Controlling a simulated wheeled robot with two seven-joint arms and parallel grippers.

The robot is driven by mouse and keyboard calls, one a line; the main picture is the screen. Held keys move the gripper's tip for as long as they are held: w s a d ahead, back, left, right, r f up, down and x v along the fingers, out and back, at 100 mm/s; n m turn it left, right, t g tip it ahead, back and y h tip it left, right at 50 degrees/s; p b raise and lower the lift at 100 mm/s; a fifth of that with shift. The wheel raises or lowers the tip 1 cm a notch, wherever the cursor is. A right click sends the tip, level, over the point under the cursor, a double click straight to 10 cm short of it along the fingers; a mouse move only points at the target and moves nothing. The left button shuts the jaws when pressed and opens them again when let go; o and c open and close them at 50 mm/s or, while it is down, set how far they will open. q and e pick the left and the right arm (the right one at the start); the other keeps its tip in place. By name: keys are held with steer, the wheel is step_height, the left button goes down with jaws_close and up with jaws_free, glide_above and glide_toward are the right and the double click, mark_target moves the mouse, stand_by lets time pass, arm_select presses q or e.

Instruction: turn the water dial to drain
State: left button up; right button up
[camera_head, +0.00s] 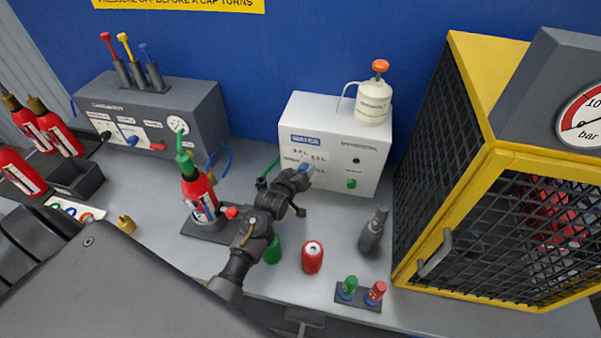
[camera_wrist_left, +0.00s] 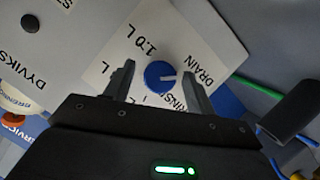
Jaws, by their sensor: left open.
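The white water box (camera_head: 338,140) stands against the blue wall, with a blue water dial (camera_head: 305,168) on its front, partly hidden by my gripper. In the left wrist view the dial (camera_wrist_left: 160,75) sits on a white label plate reading 1.0 L, DRAIN and RINSE. Its white mark points right, toward the side with the DRAIN and RINSE lettering; I cannot tell which exactly. My left gripper (camera_head: 299,178) is at the box front. In the wrist view its open fingers (camera_wrist_left: 158,83) stand on either side of the dial, apart from it. My right gripper is not in view.
A white bottle with an orange cap (camera_head: 374,102) stands on the box. A green knob (camera_head: 351,184) is right of the dial. A red extinguisher (camera_head: 200,195) stands left of my arm, and a red can (camera_head: 312,257) right of it. A yellow-framed mesh cage (camera_head: 425,250) bounds the right side.

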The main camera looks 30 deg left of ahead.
arm_select(q)
steer(key=b+v, duration=0.2)
steer(key=v, duration=0.9)
steer(key=shift+b, duration=0.4)
steer(key=shift+w+a, duration=0.1)
